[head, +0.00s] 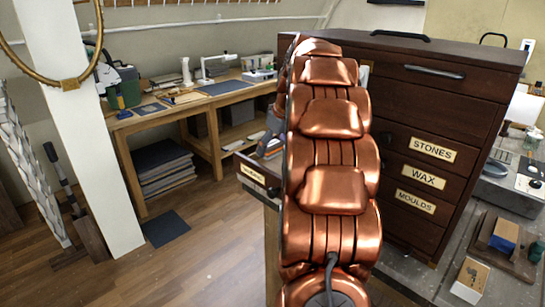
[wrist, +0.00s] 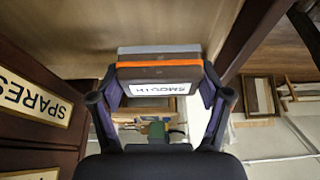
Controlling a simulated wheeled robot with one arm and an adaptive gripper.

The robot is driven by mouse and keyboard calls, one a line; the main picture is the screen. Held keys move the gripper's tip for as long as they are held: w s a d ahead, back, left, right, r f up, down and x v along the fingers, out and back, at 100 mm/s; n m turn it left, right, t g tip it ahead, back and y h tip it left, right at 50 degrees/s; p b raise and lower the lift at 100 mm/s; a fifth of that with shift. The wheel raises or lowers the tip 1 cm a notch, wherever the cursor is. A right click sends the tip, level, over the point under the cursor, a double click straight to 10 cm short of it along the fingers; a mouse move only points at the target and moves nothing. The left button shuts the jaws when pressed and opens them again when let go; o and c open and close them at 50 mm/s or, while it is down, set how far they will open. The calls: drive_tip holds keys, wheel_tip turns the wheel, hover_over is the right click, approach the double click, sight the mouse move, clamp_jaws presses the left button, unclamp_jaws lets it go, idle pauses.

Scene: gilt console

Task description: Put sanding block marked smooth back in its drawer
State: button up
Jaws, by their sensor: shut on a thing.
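The sanding block (wrist: 158,72) is grey with an orange band. Its white label reads SMOOTH, upside down in the wrist view. My gripper (wrist: 160,88) is shut on it, one finger at each end. In the head view, my copper arm hides most of the gripper; a bit of the block (head: 271,149) shows at the arm's left edge. A drawer (head: 257,177) with a small pale label stands pulled out just below there. Its lettering is too small to read surely, and the arm hides most of its inside.
The dark wooden cabinet (head: 455,110) stands behind my arm, with shut drawers labelled STONES, WAX and MOULDS. A SPARES label (wrist: 32,98) shows in the wrist view. A workbench (head: 215,97) stands at the back left. The right bench (head: 400,260) holds blocks and tools. Floor at left is mostly free.

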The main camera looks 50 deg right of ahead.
sight(273, 167)
drive_tip(key=shift+f+p, duration=0.5)
drive_tip(key=shift+f, duration=1.65)
drive_tip(key=shift+f, duration=0.2)
drive_tip(key=o, duration=1.2)
drive_tip(key=shift+r, duration=0.1)
drive_tip(key=b+v, duration=0.2)
drive_tip(key=v, duration=1)
drive_tip(key=shift+r+b, duration=0.1)
drive_tip(key=shift+b, duration=0.3)
